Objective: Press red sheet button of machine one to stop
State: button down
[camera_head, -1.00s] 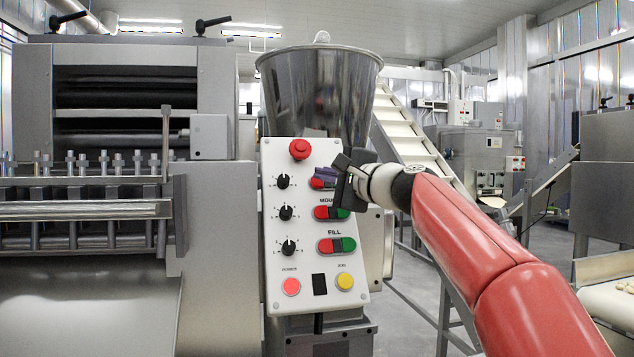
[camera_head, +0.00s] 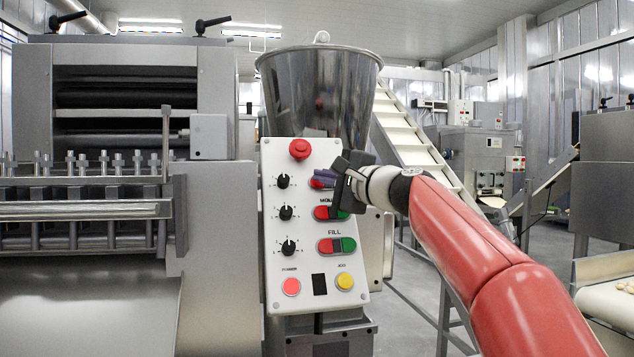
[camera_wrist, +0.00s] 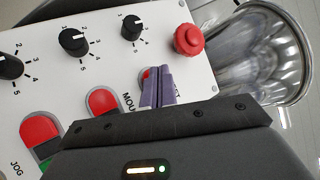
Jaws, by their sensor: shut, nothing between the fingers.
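The white control panel (camera_head: 300,255) of the pasta machine faces me. Its top row holds the red sheet button (camera_head: 315,184), mostly hidden behind my gripper in the head view. In the wrist view, part of the red sheet button (camera_wrist: 147,74) shows beside the purple fingertips. My gripper (camera_head: 322,181) is shut and empty, with its tips right at this button. In the wrist view my gripper (camera_wrist: 157,84) covers the rest of this row, including most of its label and any green half. I cannot tell whether the tips touch the button or whether it is pressed in.
A red mushroom knob (camera_head: 300,149) sits just above on the panel. The red MOULD button (camera_head: 321,212) and FILL button (camera_head: 327,246) are below. Black dials (camera_head: 284,213) line the left side. A steel hopper (camera_head: 320,90) stands behind the panel.

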jog(key=shift+w+a+f, duration=0.1)
jog(key=shift+w+f, duration=0.1)
jog(key=shift+w, duration=0.15)
dwell(0.7)
jog(key=shift+s+d+r, duration=0.2)
jog(key=shift+s+r, duration=0.2)
jog(key=shift+s, duration=0.25)
jog(key=s+r, duration=0.1)
jog(key=s, duration=0.1)
jog(key=s+d+r, duration=0.1)
jog(key=s, duration=0.1)
jog(key=shift+d+r, duration=0.1)
jog(key=shift+r, duration=0.25)
jog(key=shift+s, duration=0.1)
dwell(0.5)
